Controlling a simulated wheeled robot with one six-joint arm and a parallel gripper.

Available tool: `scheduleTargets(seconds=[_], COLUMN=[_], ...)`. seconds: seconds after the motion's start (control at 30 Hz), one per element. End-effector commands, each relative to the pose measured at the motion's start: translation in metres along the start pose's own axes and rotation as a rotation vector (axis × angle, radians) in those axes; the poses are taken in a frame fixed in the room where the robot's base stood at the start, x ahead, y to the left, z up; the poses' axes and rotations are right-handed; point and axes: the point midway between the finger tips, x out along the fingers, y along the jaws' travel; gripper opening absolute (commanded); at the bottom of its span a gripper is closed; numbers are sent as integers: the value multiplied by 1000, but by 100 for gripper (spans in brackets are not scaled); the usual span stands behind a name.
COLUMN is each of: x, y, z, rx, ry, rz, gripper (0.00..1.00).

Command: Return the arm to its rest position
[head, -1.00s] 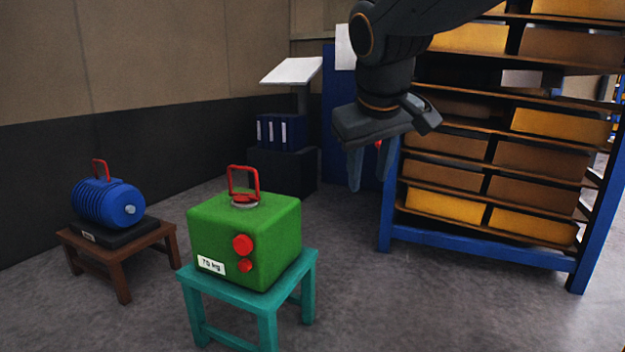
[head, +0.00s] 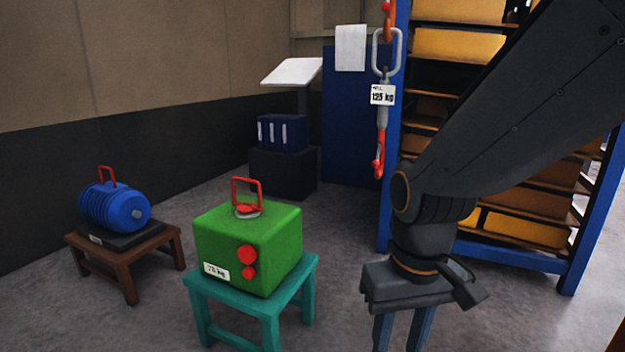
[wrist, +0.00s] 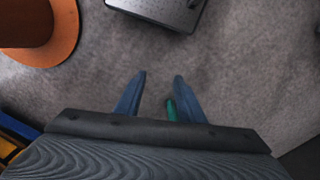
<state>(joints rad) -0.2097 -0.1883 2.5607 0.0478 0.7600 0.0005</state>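My arm reaches down from the upper right in the head view. My gripper (head: 402,340) points downward at the bottom, right of the teal stool. Its fingertips are cut off there. In the wrist view my gripper (wrist: 159,80) shows two blue fingers apart, with floor between the tips. A small green piece (wrist: 171,109) shows beside the right finger; I cannot tell what it is. No held object is visible.
A green casting (head: 245,245) with a red handle sits on a teal stool (head: 240,300). A blue finned casting (head: 112,207) sits on a brown stool (head: 125,265). A hook scale (head: 381,115) hangs before a blue rack (head: 520,258). An orange round thing (wrist: 35,45) shows in the wrist view.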

Motion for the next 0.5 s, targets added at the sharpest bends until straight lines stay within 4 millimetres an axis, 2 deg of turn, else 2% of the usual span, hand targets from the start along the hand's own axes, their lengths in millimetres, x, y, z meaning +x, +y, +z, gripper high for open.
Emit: scheduleTargets(seconds=[0.03,0.1,0.3,0.5], x=[-16,-26,-52,-70], y=[4,12,34,52], z=[3,4,10,16], rx=[20,44,110,161], ry=[-3,-4,-6,-7], rz=[3,8,19,26], gripper=[35,35,35,35])
